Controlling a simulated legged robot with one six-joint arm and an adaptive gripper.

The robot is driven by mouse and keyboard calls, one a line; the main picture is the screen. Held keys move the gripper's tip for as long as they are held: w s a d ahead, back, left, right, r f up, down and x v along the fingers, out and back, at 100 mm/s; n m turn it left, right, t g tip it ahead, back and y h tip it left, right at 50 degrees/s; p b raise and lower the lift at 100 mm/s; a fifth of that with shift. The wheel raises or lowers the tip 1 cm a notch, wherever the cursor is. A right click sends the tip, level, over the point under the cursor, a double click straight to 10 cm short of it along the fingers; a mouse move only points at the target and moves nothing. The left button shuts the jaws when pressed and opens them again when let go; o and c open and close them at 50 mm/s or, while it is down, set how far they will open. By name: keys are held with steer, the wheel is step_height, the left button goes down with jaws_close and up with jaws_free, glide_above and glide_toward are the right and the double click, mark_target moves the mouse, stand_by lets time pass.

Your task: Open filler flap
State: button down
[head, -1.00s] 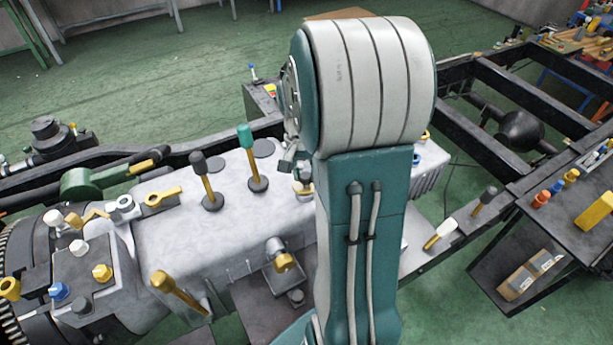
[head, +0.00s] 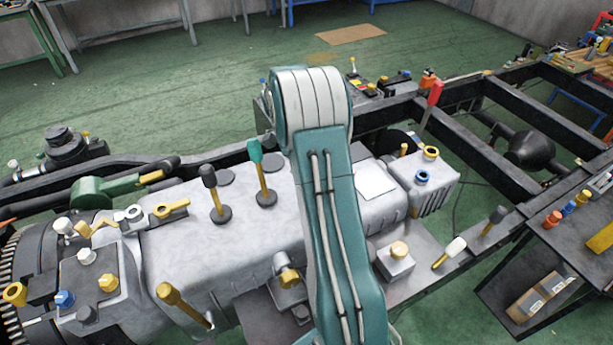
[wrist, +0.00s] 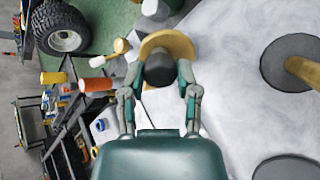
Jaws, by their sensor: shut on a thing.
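In the wrist view my gripper (wrist: 159,76) has its two fingers on either side of a round yellow piece (wrist: 178,42) with a dark knob in front of it. It is shut on this piece, which may be the filler flap; I cannot tell for sure. The piece stands over the pale grey housing (wrist: 230,85). In the head view my arm hides the gripper and the piece, so how far the flap is tilted does not show. The same housing (head: 260,235) extends to the left of my arm.
A black-knobbed lever (head: 210,180) and a green-knobbed lever (head: 258,165) stand on the housing left of my arm. A grey block (head: 425,185) with blue and yellow rings is to its right. Dark chassis rails (head: 490,155) run behind. A tool shelf (head: 560,225) is at the right.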

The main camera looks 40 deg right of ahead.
steer(key=shift+w+f, duration=0.15)
steer(key=shift+f, duration=0.05)
stand_by(0.4)
steer(key=shift+c, duration=1.7)
jaws_free()
steer(key=shift+r, duration=0.15)
